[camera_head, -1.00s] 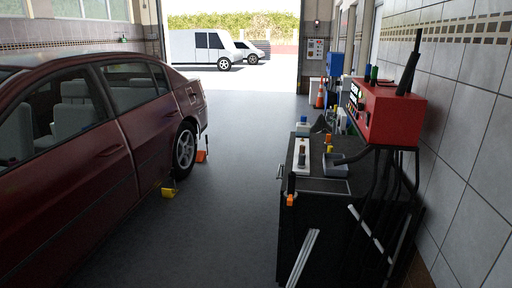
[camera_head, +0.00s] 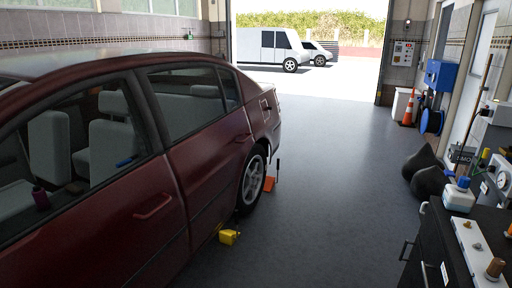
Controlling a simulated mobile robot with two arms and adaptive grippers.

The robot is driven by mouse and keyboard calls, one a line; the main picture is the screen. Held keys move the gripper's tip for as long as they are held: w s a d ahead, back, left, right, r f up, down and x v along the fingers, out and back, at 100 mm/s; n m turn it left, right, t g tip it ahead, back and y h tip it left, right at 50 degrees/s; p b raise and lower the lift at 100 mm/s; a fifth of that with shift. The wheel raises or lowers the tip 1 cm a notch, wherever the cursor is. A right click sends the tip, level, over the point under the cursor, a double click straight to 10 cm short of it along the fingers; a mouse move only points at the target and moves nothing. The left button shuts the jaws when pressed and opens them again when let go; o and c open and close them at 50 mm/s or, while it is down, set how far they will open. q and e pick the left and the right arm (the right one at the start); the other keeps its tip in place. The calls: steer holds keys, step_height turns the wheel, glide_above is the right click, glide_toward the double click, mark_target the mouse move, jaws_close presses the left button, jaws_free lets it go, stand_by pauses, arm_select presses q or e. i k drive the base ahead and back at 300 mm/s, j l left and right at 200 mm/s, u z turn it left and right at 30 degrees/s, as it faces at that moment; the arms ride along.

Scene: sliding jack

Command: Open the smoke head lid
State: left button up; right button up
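I cannot pick out a smoke head or its lid in the head view. Neither of my grippers shows in this view, so I cannot see how they stand. The red car (camera_head: 190,150) fills the left side, with its doors shut. A black workbench (camera_head: 438,240) stands at the lower right, partly cut off by the frame edge. On it are a white bottle with a blue cap (camera_head: 459,195) and a pale strip with small knobs (camera_head: 476,250).
A yellow chock (camera_head: 229,237) and an orange block (camera_head: 269,184) lie by the car's rear wheel. Dark sacks (camera_head: 424,172) lie beyond the workbench. An orange cone (camera_head: 407,108) stands at the right wall. The grey floor (camera_head: 330,200) between car and bench is clear.

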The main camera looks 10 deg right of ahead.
mark_target(457, 147)
steer(key=i+l+z, duration=0.3)
steer(key=i, duration=0.3)
steer(key=i+z, duration=0.3)
steer(key=i, duration=0.3)
steer(key=i+j+z, duration=0.1)
steer(key=i+z, duration=0.2)
steer(key=i, duration=0.3)
steer(key=i+j+z, duration=0.2)
steer(key=i+z, duration=0.15)
steer(key=i, duration=0.25)
steer(key=i+z, duration=0.3)
steer(key=i, duration=0.2)
steer(key=i+j+z, duration=0.2)
steer(key=i+z, duration=0.15)
steer(key=i, duration=0.15)
steer(key=i+j+z, duration=0.3)
steer(key=i, duration=0.2)
steer(key=i+j+z, duration=0.1)
steer(key=i+z, duration=0.3)
steer(key=i+j+z, duration=0.15)
steer(key=z, duration=0.25)
steer(key=i+j+z, duration=0.25)
steer(key=z, duration=0.15)
steer(key=i+j+z, duration=0.25)
steer(key=z, duration=0.15)
steer(key=j, duration=0.1)
